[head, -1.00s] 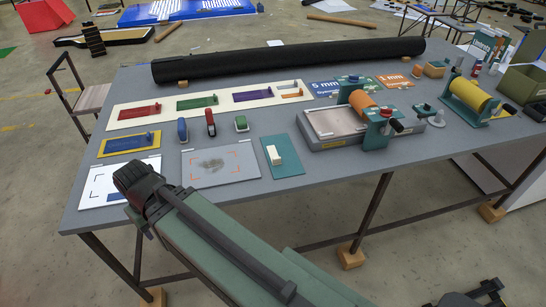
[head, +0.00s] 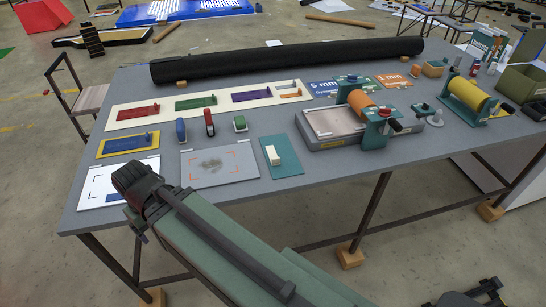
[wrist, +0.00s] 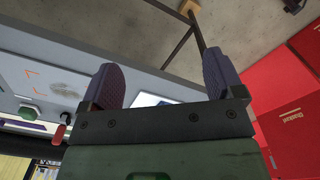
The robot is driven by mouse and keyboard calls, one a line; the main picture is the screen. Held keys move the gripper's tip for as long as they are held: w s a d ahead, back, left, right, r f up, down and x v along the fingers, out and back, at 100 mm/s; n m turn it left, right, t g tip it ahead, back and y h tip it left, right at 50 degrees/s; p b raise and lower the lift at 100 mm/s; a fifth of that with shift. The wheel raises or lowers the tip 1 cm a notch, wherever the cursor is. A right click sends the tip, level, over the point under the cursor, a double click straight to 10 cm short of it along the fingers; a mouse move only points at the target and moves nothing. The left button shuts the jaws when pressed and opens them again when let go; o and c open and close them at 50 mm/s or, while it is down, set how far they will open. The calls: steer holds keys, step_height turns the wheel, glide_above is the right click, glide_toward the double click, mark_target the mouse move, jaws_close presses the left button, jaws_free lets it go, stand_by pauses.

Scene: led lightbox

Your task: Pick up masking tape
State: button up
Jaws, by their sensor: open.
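No roll in view can be surely identified as masking tape. In the head view an orange roll (head: 362,104) sits on a teal holder at the right of the table, and a yellow roll (head: 468,94) sits on another teal holder farther right. In the wrist view my gripper (wrist: 160,82) is open, with its two purple-grey fingers wide apart and nothing visible between them. In the head view my arm is over the front left of the table, and its fingers are not clearly shown. Both rolls are well to the right of it.
The grey table (head: 240,213) holds a long black roll (head: 290,60) along the back. Near my arm lie a white sheet (head: 95,190), a grey board with corner marks (head: 225,168), a teal board (head: 291,168) and several small stamps. The front right tabletop is mostly clear.

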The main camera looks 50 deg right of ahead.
steer(key=shift+o, duration=0.9)
steer(key=c, duration=1.1)
